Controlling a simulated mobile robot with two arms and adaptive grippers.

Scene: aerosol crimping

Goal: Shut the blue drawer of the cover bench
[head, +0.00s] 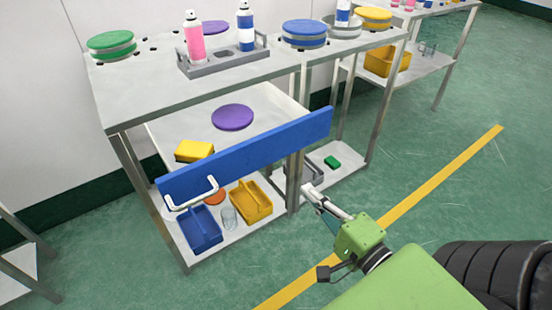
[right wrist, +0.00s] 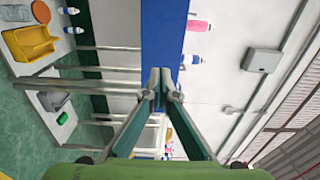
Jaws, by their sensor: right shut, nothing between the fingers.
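The blue drawer front (head: 262,146) stands out from the cover bench (head: 160,90), with the drawer open behind it. A purple disc (head: 233,117) lies in the drawer. A white handle (head: 192,196) is at the front's left end. My right gripper (head: 308,192) is shut and empty, below and right of the front's right end in the head view. In the right wrist view its fingertips (right wrist: 163,82) overlap the blue front (right wrist: 163,35); I cannot tell if they touch it. My left gripper is not in view.
A grey rack (head: 222,65) with pink and blue cans and several coloured round lids (head: 305,34) are on the bench top. The lower shelf holds a blue bin (head: 199,230) and a yellow bin (head: 250,203). The green floor (head: 440,190) to the right is clear.

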